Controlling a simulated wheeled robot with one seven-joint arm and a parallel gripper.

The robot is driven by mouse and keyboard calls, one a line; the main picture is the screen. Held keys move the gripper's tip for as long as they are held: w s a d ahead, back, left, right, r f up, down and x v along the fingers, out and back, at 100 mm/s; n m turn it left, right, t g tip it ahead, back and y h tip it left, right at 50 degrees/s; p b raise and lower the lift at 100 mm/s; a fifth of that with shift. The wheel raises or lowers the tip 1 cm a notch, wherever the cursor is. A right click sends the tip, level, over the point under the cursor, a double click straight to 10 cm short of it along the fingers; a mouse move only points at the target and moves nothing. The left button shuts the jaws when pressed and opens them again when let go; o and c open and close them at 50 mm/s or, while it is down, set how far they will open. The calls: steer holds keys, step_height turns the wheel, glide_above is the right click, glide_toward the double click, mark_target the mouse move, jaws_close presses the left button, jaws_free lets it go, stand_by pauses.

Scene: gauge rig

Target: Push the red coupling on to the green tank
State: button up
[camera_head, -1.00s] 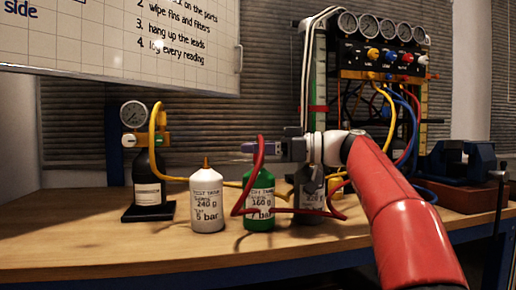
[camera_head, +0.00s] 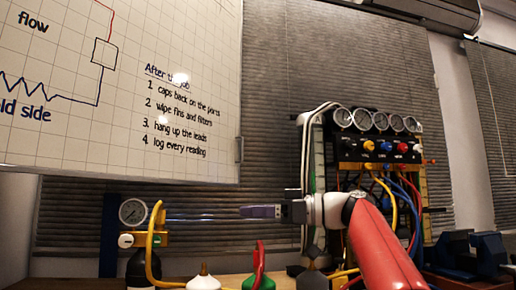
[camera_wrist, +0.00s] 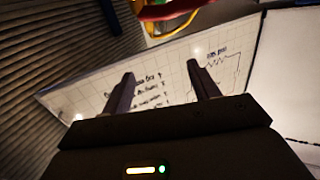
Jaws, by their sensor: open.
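The green tank (camera_head: 258,283) shows only its top at the lower edge of the head view. The red hose (camera_head: 259,256) rises in a narrow loop right above it. The coupling at its end cannot be made out, so I cannot tell whether it sits on the tank. My gripper (camera_head: 262,211) is above the hose loop, pointing left, apart from it. In the wrist view my gripper (camera_wrist: 160,72) is open with nothing between its fingers. A red curved piece (camera_wrist: 168,10), probably hose, crosses the top of that view.
A white tank (camera_head: 203,282) stands left of the green one and a grey tank (camera_head: 312,281) right. A gauge (camera_head: 133,212) on a black bottle with a yellow hose (camera_head: 152,240) is further left. The gauge rig (camera_head: 378,150) stands behind my arm. A whiteboard (camera_head: 120,110) hangs behind.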

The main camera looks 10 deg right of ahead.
step_height(320, 180, up, 11)
steer(key=p, duration=0.8)
steer(key=s+a+f+m+h, duration=0.2)
steer(key=a+f+m+h, duration=0.25)
steer(key=f, duration=0.35)
steer(key=s+a+f+m+h, duration=0.35)
steer(key=a+f, duration=0.25)
steer(key=f, duration=0.2)
steer(key=s+d+f+m+g+h, duration=0.1)
steer(key=s+d+f+h, duration=0.3)
steer(key=s+f, duration=0.7)
steer(key=s+d+f+m+g+h, duration=0.1)
steer(key=s+d+f+m+h, duration=0.3)
steer(key=s+f, duration=0.8)
step_height(320, 180, down, 7)
steer(key=d, duration=0.2)
steer(key=shift+s+d, duration=0.25)
steer(key=shift+d, duration=0.05)
